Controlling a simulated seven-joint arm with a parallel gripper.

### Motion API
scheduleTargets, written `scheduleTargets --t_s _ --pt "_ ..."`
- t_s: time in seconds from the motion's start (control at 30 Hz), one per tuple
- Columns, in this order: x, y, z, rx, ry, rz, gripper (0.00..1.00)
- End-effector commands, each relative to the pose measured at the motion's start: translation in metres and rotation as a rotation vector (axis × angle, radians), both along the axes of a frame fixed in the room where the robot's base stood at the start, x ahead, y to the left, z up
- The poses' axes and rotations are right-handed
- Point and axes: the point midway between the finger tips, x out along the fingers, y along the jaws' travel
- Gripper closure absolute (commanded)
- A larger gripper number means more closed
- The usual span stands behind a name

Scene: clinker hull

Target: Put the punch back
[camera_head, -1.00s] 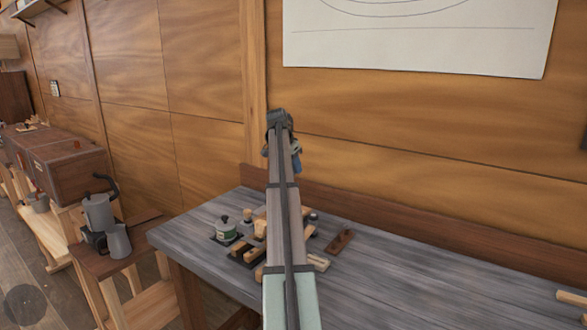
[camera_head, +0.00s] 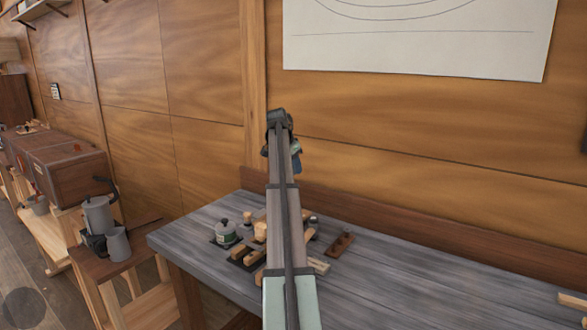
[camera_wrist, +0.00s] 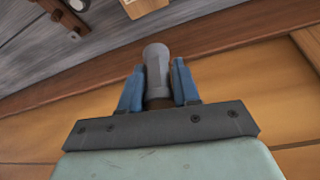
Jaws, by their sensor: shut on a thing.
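My gripper (camera_wrist: 157,80) is shut on the punch (camera_wrist: 156,62), a grey metal piece with a faceted end and a brown part lower down between the blue fingers. In the head view my gripper (camera_head: 294,158) is mostly hidden behind my own arm, up in front of the wall and above the bench, and the punch cannot be made out there. A small reddish-brown block with holes (camera_head: 340,244) lies on the bench, right of my arm. It also shows at the top left of the wrist view (camera_wrist: 62,14), apart from the punch.
Some lie partly behind my arm. The bench's right side is largely clear. A brown back rail (camera_head: 420,233) runs along the wall.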

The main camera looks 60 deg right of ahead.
Motion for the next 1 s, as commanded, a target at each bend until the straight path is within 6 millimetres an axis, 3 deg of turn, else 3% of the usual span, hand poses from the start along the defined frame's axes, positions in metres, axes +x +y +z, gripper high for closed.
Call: scheduleTargets --t_s 1.0 --pt "0.000 0.000 0.025 0.000 0.001 0.000 1.00"
